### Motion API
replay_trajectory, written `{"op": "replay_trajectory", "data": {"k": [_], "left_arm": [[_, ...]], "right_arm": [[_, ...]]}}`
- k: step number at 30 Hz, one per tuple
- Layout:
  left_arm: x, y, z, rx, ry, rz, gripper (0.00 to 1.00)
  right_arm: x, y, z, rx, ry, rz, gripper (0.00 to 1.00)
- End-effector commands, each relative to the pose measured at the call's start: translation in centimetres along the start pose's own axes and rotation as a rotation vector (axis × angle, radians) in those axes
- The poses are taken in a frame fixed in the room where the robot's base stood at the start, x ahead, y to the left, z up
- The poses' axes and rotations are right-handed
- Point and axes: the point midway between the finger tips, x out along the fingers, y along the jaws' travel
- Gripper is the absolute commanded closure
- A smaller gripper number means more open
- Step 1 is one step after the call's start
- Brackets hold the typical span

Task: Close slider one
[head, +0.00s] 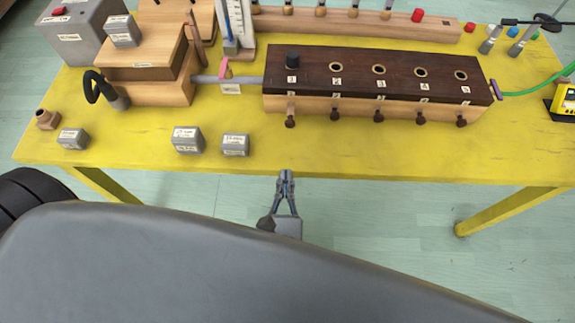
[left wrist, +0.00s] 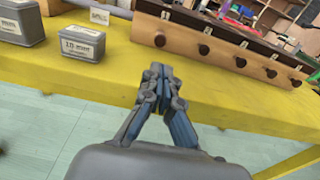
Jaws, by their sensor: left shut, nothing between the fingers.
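The long wooden box with a dark top (head: 400,75) stands on the yellow table, with numbered holes along its top. Several dark slider knobs stick out of its front face. The knob of slider one (head: 290,122) is the leftmost, below label 1; in the left wrist view the leftmost visible knob (left wrist: 160,40) is on the same front face. My left gripper (head: 286,174) is shut and empty, in front of the table's front edge and apart from the knobs. It also shows in the left wrist view (left wrist: 158,72). My right gripper is not seen.
Small labelled grey weights (head: 187,140) and (head: 235,145) stand left of the box near the front edge. Wooden blocks (head: 150,80) and a grey tube (head: 228,79) lie further left. A green hose (head: 540,84) leaves the box's right end.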

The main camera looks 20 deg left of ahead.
Motion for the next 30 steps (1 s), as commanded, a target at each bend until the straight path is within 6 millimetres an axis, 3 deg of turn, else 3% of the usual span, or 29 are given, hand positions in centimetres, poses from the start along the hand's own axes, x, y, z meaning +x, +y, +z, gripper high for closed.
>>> {"op": "replay_trajectory", "data": {"k": [15,21,30], "left_arm": [[10.4,-0.1,0.2,-0.002,-0.001,-0.001,1.0],[12.2,-0.1,0.0,-0.003,0.002,-0.001,1.0],[12.6,-0.1,-0.1,-0.003,0.002,-0.002,1.0]], "right_arm": [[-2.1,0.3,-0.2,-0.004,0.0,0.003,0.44],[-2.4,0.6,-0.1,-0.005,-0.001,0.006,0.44],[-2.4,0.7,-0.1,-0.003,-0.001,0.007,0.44]]}}
